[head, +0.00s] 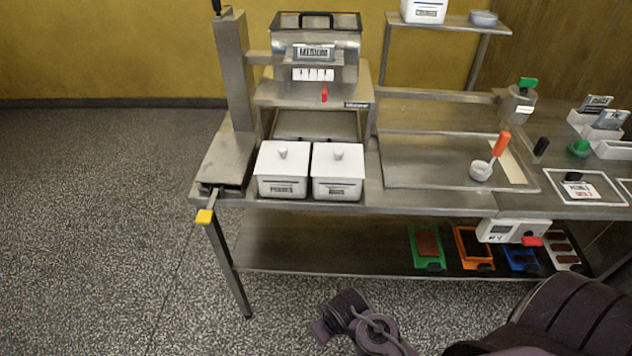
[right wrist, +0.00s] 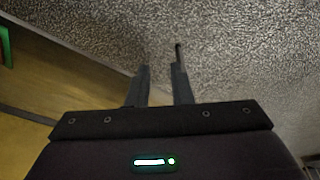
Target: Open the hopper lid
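The hopper (head: 315,73) is a steel box on top of the machine at the back left of the steel bench, with a label on its front. Its lid (head: 338,21) is a dark-edged panel with a black handle (head: 301,15), and it appears to lie closed across the hopper's top. My right gripper (right wrist: 161,68) shows in the right wrist view, its two dark fingers apart with nothing between them, over speckled floor. Neither gripper can be made out in the head view, where only purple parts of my body show at the bottom, well away from the hopper.
Two white lidded tubs (head: 283,173) stand before the machine. A steel post (head: 236,75) rises left of it. A yellow-tipped lever (head: 204,216) juts from the bench's front left. Floor at left is clear.

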